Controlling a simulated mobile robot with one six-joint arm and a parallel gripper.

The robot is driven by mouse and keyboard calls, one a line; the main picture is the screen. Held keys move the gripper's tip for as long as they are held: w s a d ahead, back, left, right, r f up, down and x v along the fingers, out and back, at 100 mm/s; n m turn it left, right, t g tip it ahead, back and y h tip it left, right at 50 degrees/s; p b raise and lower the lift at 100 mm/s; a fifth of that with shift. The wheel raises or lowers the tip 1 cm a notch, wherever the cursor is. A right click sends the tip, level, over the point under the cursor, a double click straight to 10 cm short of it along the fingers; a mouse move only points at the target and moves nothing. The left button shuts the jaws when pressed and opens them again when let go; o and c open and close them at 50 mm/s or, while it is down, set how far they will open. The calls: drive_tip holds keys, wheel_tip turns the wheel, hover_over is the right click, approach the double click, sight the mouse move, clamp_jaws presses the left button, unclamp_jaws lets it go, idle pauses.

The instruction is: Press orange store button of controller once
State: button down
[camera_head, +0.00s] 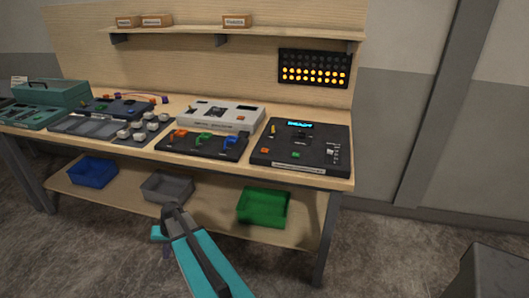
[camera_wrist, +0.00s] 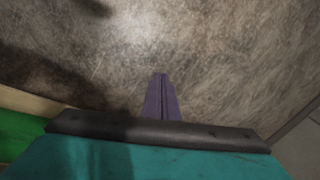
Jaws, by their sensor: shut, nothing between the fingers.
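The controller (camera_head: 301,162) is a black box at the right end of the workbench, with a lit blue display (camera_head: 299,125) that seems to read READY. Its orange button (camera_head: 264,150) is at the left of the top face, with a green button (camera_head: 296,155) to its right. My gripper (camera_head: 166,250) hangs low in front of the bench, well below and left of the controller and apart from it. In the wrist view its purple fingers (camera_wrist: 161,96) are together and empty, over bare floor. The controller is outside the wrist view.
Left of the controller are a black panel (camera_head: 184,145) with coloured handles and a white device (camera_head: 222,114). An LED board (camera_head: 314,69) hangs behind, lower rows lit amber. Blue (camera_head: 92,172), grey (camera_head: 165,187) and green (camera_head: 263,207) bins sit on the lower shelf.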

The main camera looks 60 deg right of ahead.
drive_tip(key=w+d+r+m+t+h, duration=0.1)
drive_tip(key=w+d+r+m+t, duration=0.15)
drive_tip(key=d+r, duration=1.15)
wheel_tip(320, 180, up, 27)
drive_tip(key=m+t+h, duration=0.2)
drive_tip(key=m+h, duration=0.3)
drive_tip(key=h, duration=0.1)
hover_over(266, 151)
drive_tip(key=shift+s+a+f, duration=0.1)
drive_tip(key=shift+s+f, duration=0.05)
drive_tip(key=shift+f, duration=0.2)
drive_tip(key=shift+f+b, duration=2.25)
drive_tip(key=shift+f, duration=2)
drive_tip(key=shift+f, duration=0.1)
